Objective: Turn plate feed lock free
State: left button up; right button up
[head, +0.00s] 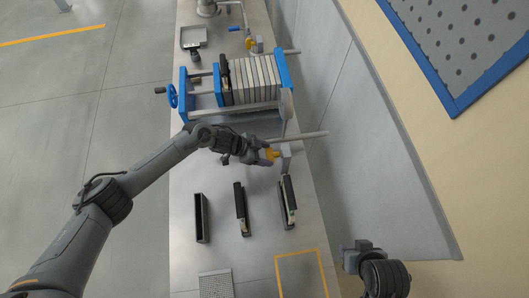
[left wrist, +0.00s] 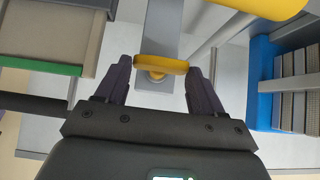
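The yellow lock handle (head: 270,153) sits on a grey block at the front end of the plate feed. In the left wrist view it is a flat yellow bar (left wrist: 160,65) with a round yellow hub behind it, before a grey upright (left wrist: 163,30). My left gripper (left wrist: 160,75) has its two dark fingers apart, one at each end of the bar; I cannot tell whether they touch it. In the head view my left gripper (head: 262,156) is at the handle and partly covers it. My right gripper (head: 352,258) is at the lower right, away from the bench; its fingers are unclear.
The blue-ended plate feed (head: 208,100) holding several plates stands behind, with a blue handwheel (head: 172,95) at left. A grey bar (head: 310,135) juts right. An empty dark holder (head: 201,220) and two slim holders stand in front. A yellow-outlined square (head: 300,278) is bare.

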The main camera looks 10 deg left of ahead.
pick_arm(q)
jog(key=c, duration=0.4)
jog(key=shift+w+f+n+g+b, duration=0.25)
jog(key=shift+g+b, duration=0.25)
jog(key=shift+b, duration=0.45)
jog(key=g+b, duration=0.1)
jog(key=b, duration=0.2)
jog(key=n+g+h+b, duration=0.1)
jog(key=b, duration=0.3)
jog(key=w+n+g+b, duration=0.1)
jog(key=b, duration=0.3)
jog(key=shift+a+f+g+h, duration=0.2)
jog(key=shift+a+g+h, duration=0.1)
jog(key=shift+h, duration=0.1)
jog(key=shift+r+n+b, duration=0.15)
jog(key=shift+n+b, duration=0.2)
jog(key=shift+b, duration=0.55)
jog(key=o, duration=1.1)
jog(key=shift+c, duration=0.2)
jog(key=shift+r, duration=0.1)
jog(key=shift+w+a+r, duration=0.1)
jog(key=shift+a+r, duration=0.25)
jog(key=shift+a, duration=0.15)
jog(key=b+v, duration=0.1)
jog(key=v, duration=0.8)
jog(key=shift+w+a, duration=0.1)
jog(key=shift+a, duration=0.2)
